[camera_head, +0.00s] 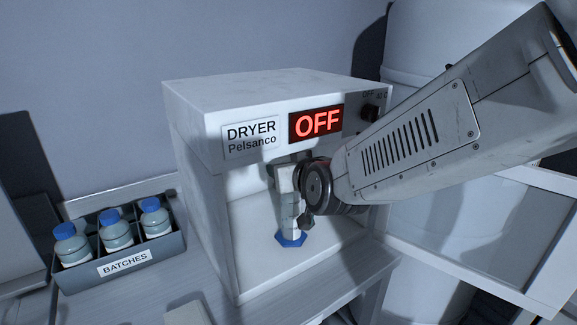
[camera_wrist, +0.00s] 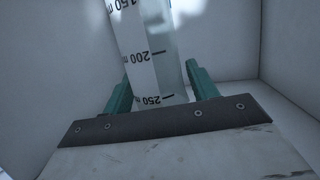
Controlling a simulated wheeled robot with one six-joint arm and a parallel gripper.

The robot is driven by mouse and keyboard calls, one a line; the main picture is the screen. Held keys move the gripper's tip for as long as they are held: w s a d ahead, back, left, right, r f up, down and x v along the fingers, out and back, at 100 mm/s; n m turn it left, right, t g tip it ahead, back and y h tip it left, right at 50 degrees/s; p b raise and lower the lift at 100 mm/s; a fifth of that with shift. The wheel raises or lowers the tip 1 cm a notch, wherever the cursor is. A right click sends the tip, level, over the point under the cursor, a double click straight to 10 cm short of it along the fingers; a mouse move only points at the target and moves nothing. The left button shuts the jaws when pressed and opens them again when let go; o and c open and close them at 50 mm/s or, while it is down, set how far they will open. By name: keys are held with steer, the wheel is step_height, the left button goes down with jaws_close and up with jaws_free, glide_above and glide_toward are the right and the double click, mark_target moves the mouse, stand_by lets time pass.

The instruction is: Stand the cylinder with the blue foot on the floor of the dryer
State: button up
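The cylinder with the blue foot (camera_head: 291,240) stands upright inside the dryer (camera_head: 199,140), behind its open front. I cannot tell whether the foot touches the dryer floor (camera_head: 262,262). My gripper (camera_head: 290,196) reaches in from the right at the cylinder's upper part. The foot is outside the wrist view.
The dryer's red display (camera_head: 317,121) reads OFF. A door (camera_head: 480,245) stands open to the right. A grey rack labelled BATCHES (camera_head: 84,278) holds blue-capped bottles (camera_head: 117,231) left of the dryer. The dryer walls and roof are close around my gripper.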

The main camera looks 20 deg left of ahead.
steer(key=shift+r, duration=0.15)
steer(key=shift+s+d+r, duration=0.1)
steer(key=shift+s+d, duration=0.05)
steer(key=shift+s, duration=0.05)
steer(key=v, duration=1.1)
steer(key=shift+s, duration=0.2)
steer(key=shift+d, duration=0.1)
